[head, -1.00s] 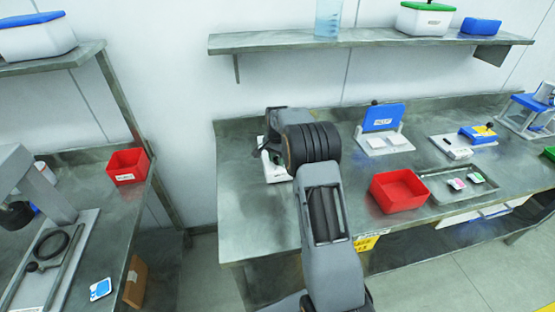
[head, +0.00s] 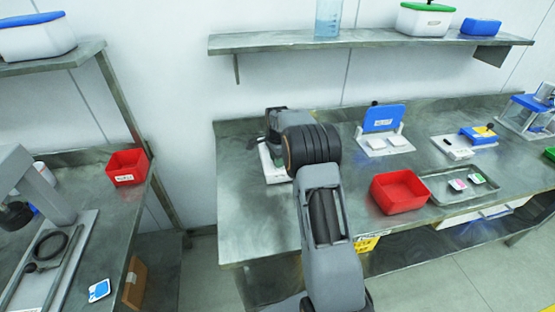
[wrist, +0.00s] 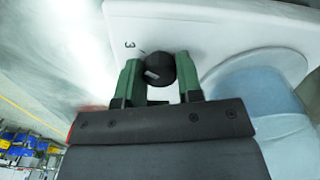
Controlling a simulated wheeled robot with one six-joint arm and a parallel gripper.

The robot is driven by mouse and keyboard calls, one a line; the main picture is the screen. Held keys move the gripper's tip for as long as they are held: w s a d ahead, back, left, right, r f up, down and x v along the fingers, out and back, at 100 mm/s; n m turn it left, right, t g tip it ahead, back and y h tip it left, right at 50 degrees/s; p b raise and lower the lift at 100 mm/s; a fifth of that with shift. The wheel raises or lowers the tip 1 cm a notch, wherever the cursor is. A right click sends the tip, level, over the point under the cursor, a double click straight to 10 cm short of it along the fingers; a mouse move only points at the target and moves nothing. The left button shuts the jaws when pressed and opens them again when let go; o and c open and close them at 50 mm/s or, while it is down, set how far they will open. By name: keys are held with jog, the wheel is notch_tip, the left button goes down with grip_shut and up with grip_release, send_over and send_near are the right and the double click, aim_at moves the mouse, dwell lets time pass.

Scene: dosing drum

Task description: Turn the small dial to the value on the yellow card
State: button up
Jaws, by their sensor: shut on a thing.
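The small dial (wrist: 160,68) is a round black knob with a pale mark on its face, set on a white panel (wrist: 220,28) in the wrist view. A printed figure 3 is beside it on the panel. My gripper (wrist: 160,80) has its green fingers on either side of the knob, shut on it. In the head view the white base (head: 272,166) shows beneath my wrist, and the dial is hidden. A yellow card (head: 367,243) is at the bench's front edge, partly behind my arm; its writing is too small to read.
A pale blue clear vessel (wrist: 255,98) stands close right of my gripper in the wrist view. On the bench are a red bin (head: 400,191), a metal tray (head: 458,184) and a blue-lidded device (head: 383,118). The bench left of my arm is clear.

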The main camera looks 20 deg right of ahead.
dwell(0.3)
jog(key=o, duration=0.9)
notch_tip(320, 180, up, 14)
jog(key=shift+f, duration=0.1)
dwell(0.6)
